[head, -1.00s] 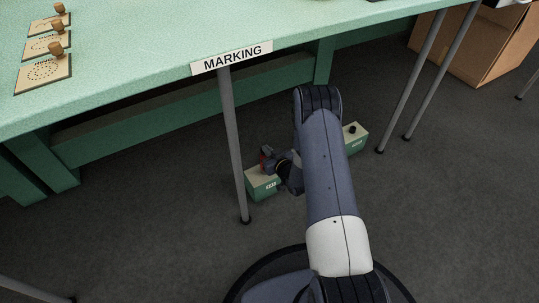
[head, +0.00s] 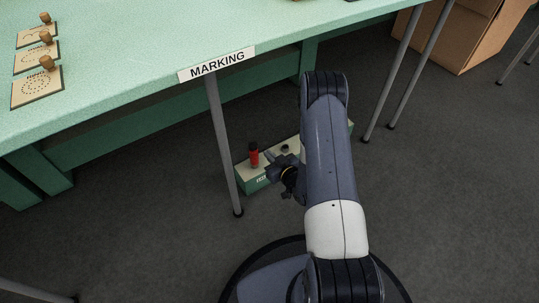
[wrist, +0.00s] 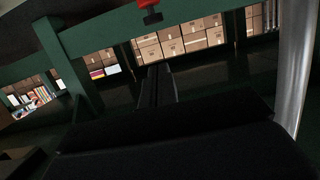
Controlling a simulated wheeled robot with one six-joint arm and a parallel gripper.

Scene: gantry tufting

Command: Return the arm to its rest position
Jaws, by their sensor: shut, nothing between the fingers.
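My arm reaches forward in the head view, and my gripper (head: 273,158) shows small and dark to the left of its forearm. It is shut and holds nothing. In the wrist view the dark shut fingers (wrist: 153,88) point away from the camera. A red object with a dark base also shows at the top of the wrist view (wrist: 149,8). The forearm hides part of the box.
A green table (head: 140,50) with a MARKING label (head: 217,64) spans the back, with several stamped boards with wooden knobs at left. A grey leg (head: 224,150) stands close left of the box. More grey legs (head: 397,80) and a cardboard box (head: 470,35) are at right.

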